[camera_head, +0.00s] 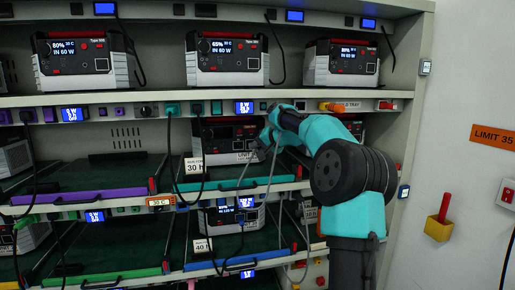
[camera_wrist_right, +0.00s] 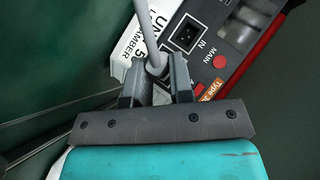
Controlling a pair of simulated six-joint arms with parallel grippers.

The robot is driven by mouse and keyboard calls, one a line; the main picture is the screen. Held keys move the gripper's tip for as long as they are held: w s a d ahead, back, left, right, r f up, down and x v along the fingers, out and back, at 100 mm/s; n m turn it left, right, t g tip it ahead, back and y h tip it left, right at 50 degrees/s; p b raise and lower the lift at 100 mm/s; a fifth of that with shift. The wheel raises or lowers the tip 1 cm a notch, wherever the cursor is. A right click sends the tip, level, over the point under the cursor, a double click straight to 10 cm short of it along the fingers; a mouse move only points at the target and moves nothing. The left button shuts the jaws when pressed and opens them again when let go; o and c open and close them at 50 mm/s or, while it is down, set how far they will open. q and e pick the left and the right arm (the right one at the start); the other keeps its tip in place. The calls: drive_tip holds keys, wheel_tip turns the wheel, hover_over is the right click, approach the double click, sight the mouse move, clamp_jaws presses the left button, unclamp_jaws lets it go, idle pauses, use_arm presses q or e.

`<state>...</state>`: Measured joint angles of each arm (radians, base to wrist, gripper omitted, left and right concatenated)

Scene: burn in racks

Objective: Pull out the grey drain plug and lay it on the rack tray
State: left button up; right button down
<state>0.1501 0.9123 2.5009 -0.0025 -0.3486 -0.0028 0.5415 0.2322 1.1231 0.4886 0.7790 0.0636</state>
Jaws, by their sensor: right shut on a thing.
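My right gripper (camera_head: 268,136) reaches into the middle shelf bay in front of a power unit (camera_head: 232,132). In the right wrist view its jaws (camera_wrist_right: 155,82) are shut on the grey plug (camera_wrist_right: 155,66), whose grey cable (camera_wrist_right: 147,25) runs upward. The plug is beside the unit's IN socket (camera_wrist_right: 187,34), which shows empty. In the head view the plug is hidden by my gripper, and the grey cable (camera_head: 272,170) hangs down below it. The rack tray (camera_head: 235,184) under the unit has a dark green surface and a teal front edge. My left gripper is not in view.
Upper-shelf power units (camera_head: 226,60) stand in a row. Black cables hang across the bay's left side, near a "30 H" tag (camera_head: 194,166). The tray at left (camera_head: 100,175) is clear.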

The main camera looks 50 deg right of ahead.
sight(260, 174)
drive_tip(key=shift+s+a, duration=0.55)
drive_tip(key=shift+s, duration=0.2)
drive_tip(key=shift+s, duration=0.1)
drive_tip(key=shift+s+a, duration=0.55)
drive_tip(key=shift+s, duration=0.15)
drive_tip(key=shift+f, duration=2.8)
idle(0.3)
drive_tip(key=c, duration=0.9)
unclamp_jaws()
